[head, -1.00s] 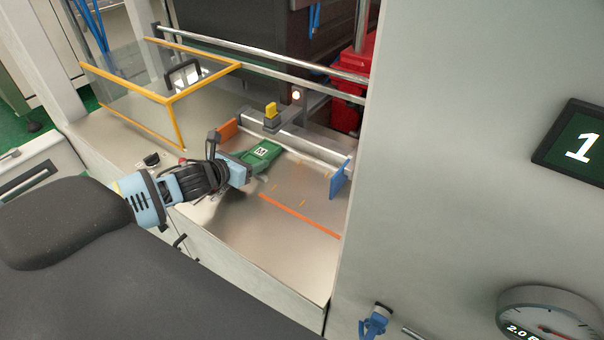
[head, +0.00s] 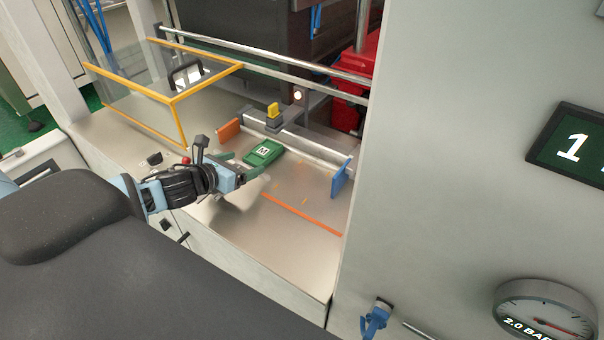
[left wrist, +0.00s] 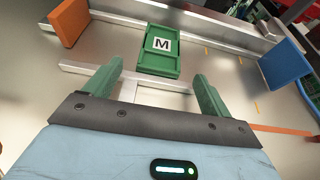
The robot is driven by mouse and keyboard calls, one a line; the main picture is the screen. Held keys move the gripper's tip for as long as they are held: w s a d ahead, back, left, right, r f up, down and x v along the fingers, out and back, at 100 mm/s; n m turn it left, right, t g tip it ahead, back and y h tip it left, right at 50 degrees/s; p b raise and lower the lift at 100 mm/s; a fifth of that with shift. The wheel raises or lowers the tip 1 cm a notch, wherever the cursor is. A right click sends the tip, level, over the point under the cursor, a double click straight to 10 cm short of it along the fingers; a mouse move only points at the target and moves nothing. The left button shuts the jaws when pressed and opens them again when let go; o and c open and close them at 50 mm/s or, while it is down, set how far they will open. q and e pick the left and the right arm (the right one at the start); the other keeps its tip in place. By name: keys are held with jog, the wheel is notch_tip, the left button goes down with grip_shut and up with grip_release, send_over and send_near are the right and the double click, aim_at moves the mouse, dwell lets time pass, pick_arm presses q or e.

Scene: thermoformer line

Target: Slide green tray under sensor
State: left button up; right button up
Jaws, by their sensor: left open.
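The green tray (head: 264,152) with a white M label lies flat on the metal table, close to the rail. It also shows in the left wrist view (left wrist: 160,62), just beyond my fingertips. The yellow-topped sensor (head: 272,113) is mounted on the rail behind the tray, slightly to its right in the head view. My left gripper (head: 242,170) is open and empty in front of the tray. Its two green fingers (left wrist: 155,80) point toward the tray's near edge, with a gap between them and the tray. My right gripper is in neither view.
An orange plate (head: 229,130) stands at the rail's left end and a blue plate (head: 341,178) at its right end. An orange line (head: 300,214) marks the table. A yellow-framed clear guard (head: 180,98) stands at left. The table's right front is clear.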

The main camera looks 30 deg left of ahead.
pick_arm(q)
jog(key=shift+p+v, duration=0.35)
jog(key=shift+v, duration=1.2)
jog(key=shift+r, duration=0.1)
